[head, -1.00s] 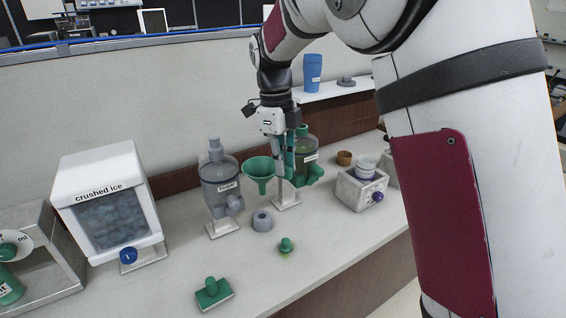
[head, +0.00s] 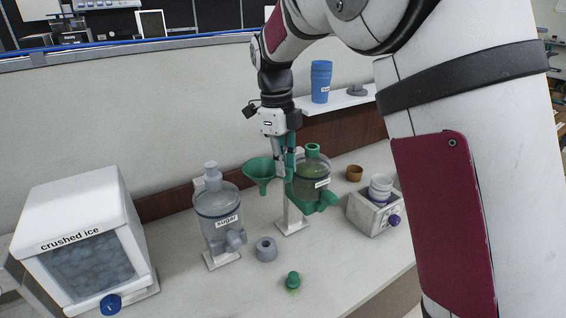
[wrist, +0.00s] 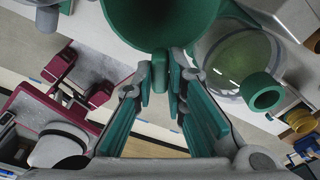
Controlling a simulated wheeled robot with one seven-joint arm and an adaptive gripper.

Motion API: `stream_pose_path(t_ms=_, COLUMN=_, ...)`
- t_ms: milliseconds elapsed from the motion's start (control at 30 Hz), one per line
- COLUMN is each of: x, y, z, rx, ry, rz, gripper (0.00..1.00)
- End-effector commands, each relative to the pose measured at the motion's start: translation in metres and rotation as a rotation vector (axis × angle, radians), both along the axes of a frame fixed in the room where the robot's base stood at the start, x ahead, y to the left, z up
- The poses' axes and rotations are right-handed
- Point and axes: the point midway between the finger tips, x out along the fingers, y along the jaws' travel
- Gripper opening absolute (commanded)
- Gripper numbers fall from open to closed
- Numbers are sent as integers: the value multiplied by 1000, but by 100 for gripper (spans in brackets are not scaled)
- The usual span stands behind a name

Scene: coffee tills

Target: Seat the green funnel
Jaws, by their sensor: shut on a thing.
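My gripper (head: 281,160) is shut on the green funnel (head: 259,171), at the funnel's right side in the head view. The funnel is roughly upright, wide mouth up, held above the counter. It fills the top middle of the wrist view (wrist: 160,22). The green-topped dispenser (head: 312,187), a clear vessel with a green neck and spout, stands just right of the gripper. Its green neck shows an open hole in the wrist view (wrist: 263,92). The funnel is apart from the neck. A small green stopper-like piece (head: 293,280) stands on the counter in front.
A sugar dispenser (head: 219,220) stands left of the funnel, with a grey ring (head: 265,249) beside it. A crushed ice box (head: 85,245) is at left. A grey box with a purple knob (head: 373,213) and a brown cup (head: 354,173) are at right. A blue cup (head: 321,82) is on the shelf.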

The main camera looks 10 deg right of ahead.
Motion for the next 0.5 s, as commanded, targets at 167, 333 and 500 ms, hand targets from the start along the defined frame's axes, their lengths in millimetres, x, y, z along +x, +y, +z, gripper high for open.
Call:
stream_pose_path(t_ms=167, x=0, y=0, z=-10, rx=0, ry=1, rz=0, gripper=0)
stream_pose_path(t_ms=333, x=0, y=0, z=-23, rx=0, ry=1, rz=0, gripper=0)
stream_pose_path(t_ms=500, x=0, y=0, z=-41, rx=0, ry=3, rz=0, gripper=0)
